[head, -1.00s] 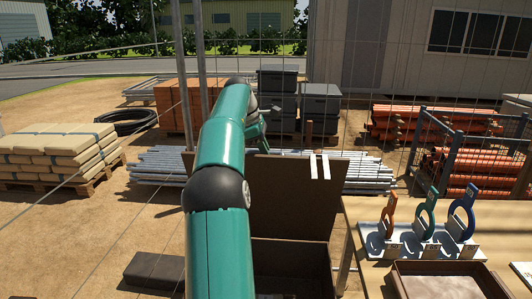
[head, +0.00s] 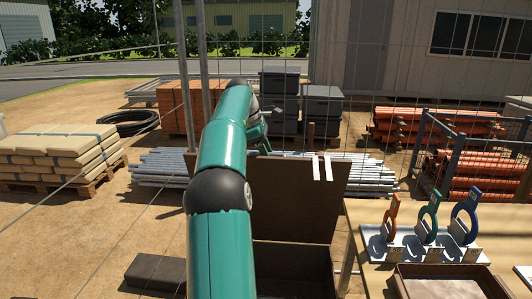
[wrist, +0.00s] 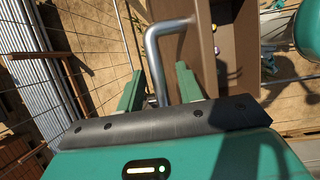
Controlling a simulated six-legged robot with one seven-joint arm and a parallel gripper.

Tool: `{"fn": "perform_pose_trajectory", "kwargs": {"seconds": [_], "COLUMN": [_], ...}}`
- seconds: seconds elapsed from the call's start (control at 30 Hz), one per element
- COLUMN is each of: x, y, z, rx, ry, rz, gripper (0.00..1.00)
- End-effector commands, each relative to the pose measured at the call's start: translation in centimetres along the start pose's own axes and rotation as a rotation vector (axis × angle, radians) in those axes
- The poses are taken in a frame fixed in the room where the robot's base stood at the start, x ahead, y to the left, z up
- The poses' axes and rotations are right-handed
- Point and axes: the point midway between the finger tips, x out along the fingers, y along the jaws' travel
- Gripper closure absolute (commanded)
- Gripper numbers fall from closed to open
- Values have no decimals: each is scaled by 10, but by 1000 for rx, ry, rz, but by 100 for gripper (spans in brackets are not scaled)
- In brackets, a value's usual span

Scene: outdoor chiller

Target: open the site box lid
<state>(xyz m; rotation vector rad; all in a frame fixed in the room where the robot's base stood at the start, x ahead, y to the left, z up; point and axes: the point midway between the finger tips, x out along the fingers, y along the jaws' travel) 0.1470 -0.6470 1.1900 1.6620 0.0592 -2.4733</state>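The site box (head: 300,262) is a brown open-topped box at the lower middle of the head view, partly hidden behind my arm. Its brown lid (head: 295,205) stands raised, near upright, at the box's far side, and the dark inside shows. In the wrist view the lid (wrist: 205,45) is a brown panel with a bent grey metal handle (wrist: 157,75). My gripper (wrist: 160,90) is open, with its two green fingers apart on either side of the handle. In the head view my gripper is small behind the lid's top edge and partly hidden by my arm.
A table (head: 365,285) at the right holds a rack (head: 400,250) with coloured ring-shaped tools and a brown tray (head: 445,285). A dark block (head: 157,272) lies left of the box. Metal pipes (head: 165,168) lie behind the lid. Wire fencing crosses the view.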

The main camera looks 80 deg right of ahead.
Motion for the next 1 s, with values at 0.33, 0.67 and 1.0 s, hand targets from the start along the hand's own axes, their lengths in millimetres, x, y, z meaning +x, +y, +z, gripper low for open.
{"fn": "perform_pose_trajectory", "kwargs": {"seconds": [0.33, 0.67, 1.0], "x": [-30, -59, -73], "y": [1, 2, -1], "z": [0, 4, 1], "rx": [2, 10, 2], "ry": [-1, 3, 1], "rz": [3, 0, 3], "gripper": [64, 64, 64]}}
